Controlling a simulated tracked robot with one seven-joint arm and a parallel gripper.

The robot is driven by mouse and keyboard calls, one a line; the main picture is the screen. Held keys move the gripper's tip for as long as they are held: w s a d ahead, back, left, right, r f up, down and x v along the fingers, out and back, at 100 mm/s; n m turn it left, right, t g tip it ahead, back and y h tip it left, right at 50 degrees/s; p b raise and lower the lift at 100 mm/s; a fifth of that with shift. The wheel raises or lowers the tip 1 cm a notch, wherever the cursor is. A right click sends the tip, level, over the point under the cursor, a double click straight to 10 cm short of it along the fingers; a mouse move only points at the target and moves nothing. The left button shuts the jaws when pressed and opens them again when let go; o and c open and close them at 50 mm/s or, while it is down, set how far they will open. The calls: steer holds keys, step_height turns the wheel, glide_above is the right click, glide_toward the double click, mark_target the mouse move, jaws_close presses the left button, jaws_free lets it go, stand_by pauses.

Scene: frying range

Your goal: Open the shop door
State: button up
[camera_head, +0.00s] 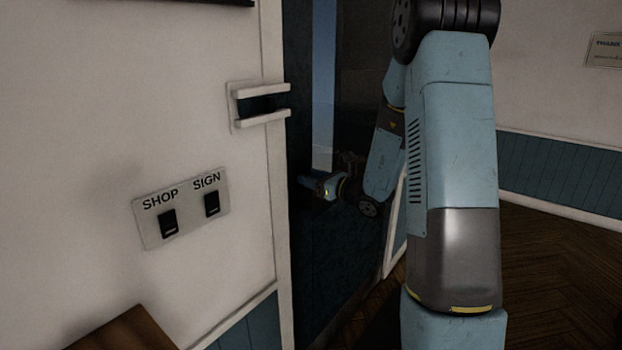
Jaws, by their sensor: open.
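The dark blue shop door (310,260) stands in the middle of the head view, just right of the white frame post. A narrow glass pane (323,70) shows in its upper part. My blue arm reaches in from the right and covers much of the door. My gripper (318,187) is open and small in the view, in front of the door's dark surface below the pane. I cannot make out a door handle, nor whether the gripper touches the door. I cannot tell whether the door is fully shut or ajar.
A white two-pronged bracket (240,106) juts from the left wall towards the door. Below it is a switch plate (187,226) marked SHOP and SIGN. A brown wooden edge (125,330) is at lower left. Wooden floor (550,260) shows clear at right.

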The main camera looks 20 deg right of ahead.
steer(key=shift+w+a, duration=0.15)
jaws_close()
stand_by(0.4)
